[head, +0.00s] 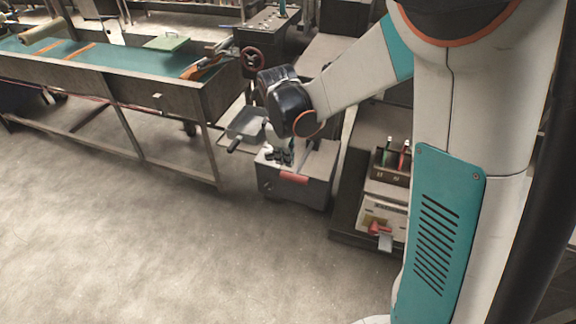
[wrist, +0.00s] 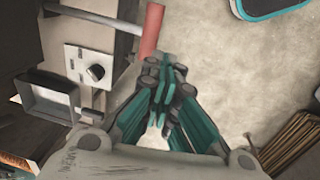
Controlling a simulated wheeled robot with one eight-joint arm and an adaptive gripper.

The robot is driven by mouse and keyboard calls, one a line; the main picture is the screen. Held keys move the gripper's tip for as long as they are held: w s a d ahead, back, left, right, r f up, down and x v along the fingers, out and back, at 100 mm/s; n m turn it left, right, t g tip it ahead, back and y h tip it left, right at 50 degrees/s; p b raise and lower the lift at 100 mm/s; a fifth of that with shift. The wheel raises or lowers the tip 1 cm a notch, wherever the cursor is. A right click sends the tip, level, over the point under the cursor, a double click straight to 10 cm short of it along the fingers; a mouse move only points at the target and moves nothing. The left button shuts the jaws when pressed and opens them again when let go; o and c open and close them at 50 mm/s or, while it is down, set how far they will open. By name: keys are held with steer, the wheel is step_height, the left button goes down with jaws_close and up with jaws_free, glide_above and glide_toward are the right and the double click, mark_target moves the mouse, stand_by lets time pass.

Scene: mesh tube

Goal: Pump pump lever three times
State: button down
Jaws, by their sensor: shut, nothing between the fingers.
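A red grip on a grey rod (wrist: 152,30), which looks like the pump lever, runs down from the top of the wrist view. In the head view a red bar (head: 294,178), probably the same grip, is at the front of a grey box-shaped unit (head: 310,165). My gripper (wrist: 165,72) is shut with nothing between its teal and black fingers. Its tips are right beside the grip's lower end in the wrist view; I cannot tell whether they touch. In the head view my gripper (head: 282,157) points down over the unit, just above the red bar.
A panel with a round knob (wrist: 95,72) and a grey square frame (wrist: 45,98) are left of my gripper. A teal-topped workbench (head: 120,62) stands at the left. A second unit with a red handle (head: 378,228) stands at right. The floor in front is clear.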

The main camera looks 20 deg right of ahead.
step_height(320, 180, up, 7)
steer(key=g+p, duration=0.1)
steer(key=p, duration=0.1)
glide_above(289, 174)
steer(key=shift+f+y, duration=0.15)
steer(key=shift+y, duration=0.25)
step_height(289, 174, down, 14)
steer(key=b, duration=0.3)
steer(key=shift+f, duration=0.1)
